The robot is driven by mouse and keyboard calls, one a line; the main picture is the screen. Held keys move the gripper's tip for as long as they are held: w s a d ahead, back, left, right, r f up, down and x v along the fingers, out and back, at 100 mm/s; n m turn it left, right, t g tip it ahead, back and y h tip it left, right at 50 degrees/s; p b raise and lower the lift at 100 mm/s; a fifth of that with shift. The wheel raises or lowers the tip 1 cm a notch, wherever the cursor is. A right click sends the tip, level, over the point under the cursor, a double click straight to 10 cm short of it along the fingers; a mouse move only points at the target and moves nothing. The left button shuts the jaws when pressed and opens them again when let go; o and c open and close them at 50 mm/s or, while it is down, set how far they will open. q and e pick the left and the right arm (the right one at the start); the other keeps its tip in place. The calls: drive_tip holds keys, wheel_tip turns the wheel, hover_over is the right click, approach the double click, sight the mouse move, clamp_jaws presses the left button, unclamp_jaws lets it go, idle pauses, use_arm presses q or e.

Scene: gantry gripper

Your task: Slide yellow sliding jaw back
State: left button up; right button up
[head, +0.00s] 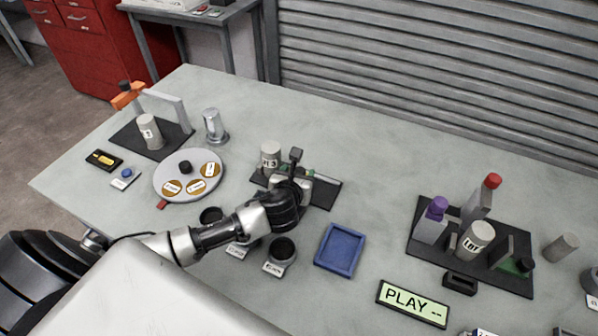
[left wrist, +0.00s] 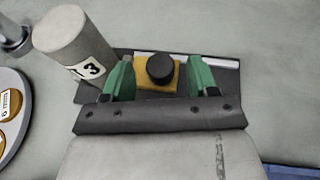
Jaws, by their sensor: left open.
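The yellow sliding jaw (left wrist: 143,78) shows in the left wrist view as a yellow block with a round black knob (left wrist: 161,68) on top. It sits on a dark base plate (left wrist: 228,83) beside a grey cylinder marked 3 (left wrist: 75,45). My left gripper (left wrist: 162,80) is open, with one green finger on each side of the jaw and knob; whether they touch it I cannot tell. In the head view my left gripper (head: 297,180) is over the plate (head: 325,194) and hides most of the jaw. The cylinder (head: 270,157) stands at its left.
A round turntable (head: 170,194) with labelled discs lies left of the plate. A blue tray (head: 340,249) and a dark cup (head: 282,250) are in front. A fixture with a purple-topped block (head: 432,222) stands right. The table behind the plate is clear.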

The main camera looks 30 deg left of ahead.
use_arm(q)
drive_tip(key=shift+x, duration=0.75)
clamp_jaws()
